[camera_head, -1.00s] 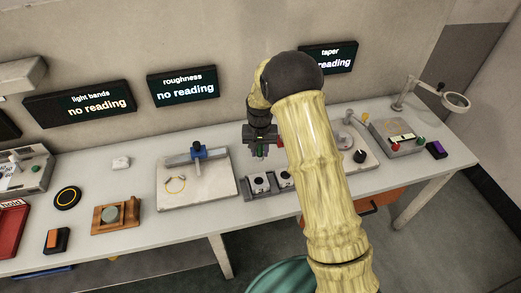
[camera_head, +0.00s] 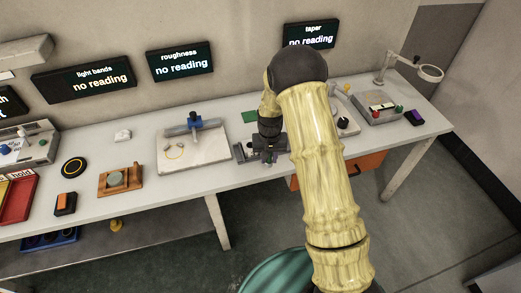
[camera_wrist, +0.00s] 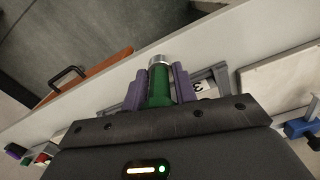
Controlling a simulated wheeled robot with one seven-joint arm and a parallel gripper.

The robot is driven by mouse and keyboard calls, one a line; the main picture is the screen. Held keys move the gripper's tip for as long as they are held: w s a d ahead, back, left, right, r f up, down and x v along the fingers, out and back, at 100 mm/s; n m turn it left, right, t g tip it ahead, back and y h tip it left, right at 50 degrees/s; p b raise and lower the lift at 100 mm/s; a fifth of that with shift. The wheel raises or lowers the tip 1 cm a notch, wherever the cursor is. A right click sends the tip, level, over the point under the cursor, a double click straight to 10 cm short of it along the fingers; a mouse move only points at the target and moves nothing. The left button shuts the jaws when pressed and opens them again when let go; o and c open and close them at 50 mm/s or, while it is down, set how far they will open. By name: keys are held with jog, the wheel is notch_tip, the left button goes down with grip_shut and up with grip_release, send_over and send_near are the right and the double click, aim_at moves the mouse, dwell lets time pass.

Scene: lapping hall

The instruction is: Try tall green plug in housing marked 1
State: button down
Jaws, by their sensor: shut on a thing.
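My gripper (camera_wrist: 157,92) is shut on a green plug (camera_wrist: 159,86) in the wrist view. Purple fingers clasp its sides, and a silvery metal end shows beyond them. In the head view my gripper (camera_head: 268,160) is over the grey housing tray (camera_head: 241,153), covering most of it. The wrist view shows part of the tray behind the fingers, with a white label (camera_wrist: 203,87) that looks like a 3. The housing marked 1 cannot be picked out. Whether the plug touches a housing cannot be told.
A stone plate with a blue-topped stand (camera_head: 194,124) is left of the tray. A green patch (camera_head: 250,117) lies behind it. A grey tray (camera_head: 383,109) and a magnifier (camera_head: 430,73) stand at right. The taper display (camera_head: 311,35) says no reading.

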jog(key=s+d+f, duration=0.6)
jog(key=s+d, duration=0.1)
jog(key=s, duration=0.1)
jog(key=shift+f+n, duration=0.3)
jog(key=shift+w+d, duration=0.1)
